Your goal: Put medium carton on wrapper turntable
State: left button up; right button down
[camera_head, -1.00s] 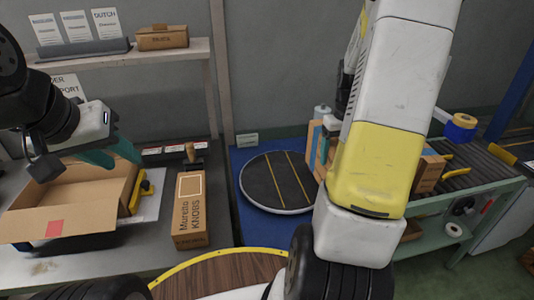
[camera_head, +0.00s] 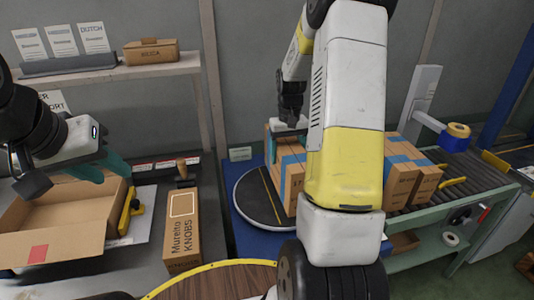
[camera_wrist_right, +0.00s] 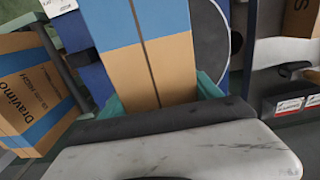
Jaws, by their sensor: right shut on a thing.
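The medium carton, brown with blue tape (camera_head: 291,187), is upright over the right part of the wrapper turntable (camera_head: 250,203), partly behind my right arm. I cannot tell whether its bottom touches the disc. The turntable is a dark round disc with yellow stripes, and its edge shows in the right wrist view (camera_wrist_right: 209,45). My right gripper (camera_wrist_right: 160,92) is shut on the carton, with teal fingers on either side of it. My left gripper (camera_head: 102,168) is open and empty above the open box at the left.
An open brown box (camera_head: 60,222) and a long Mureito Knobs carton (camera_head: 183,228) lie on the left bench. More taped cartons (camera_head: 402,175) stand at the roller conveyor (camera_head: 465,175) on the right. A shelf (camera_head: 110,74) is at the back left.

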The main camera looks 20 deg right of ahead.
jog(key=shift+w+a+f, duration=0.25)
jog(key=shift+f, duration=0.35)
jog(key=shift+w+a+f, duration=0.2)
jog(key=shift+w+f, duration=0.05)
jog(key=shift+f, duration=0.4)
jog(key=shift+w+a+f, duration=0.25)
jog(key=shift+f, duration=0.35)
jog(key=shift+c, duration=0.7)
grip_release()
jog(key=shift+f, duration=0.15)
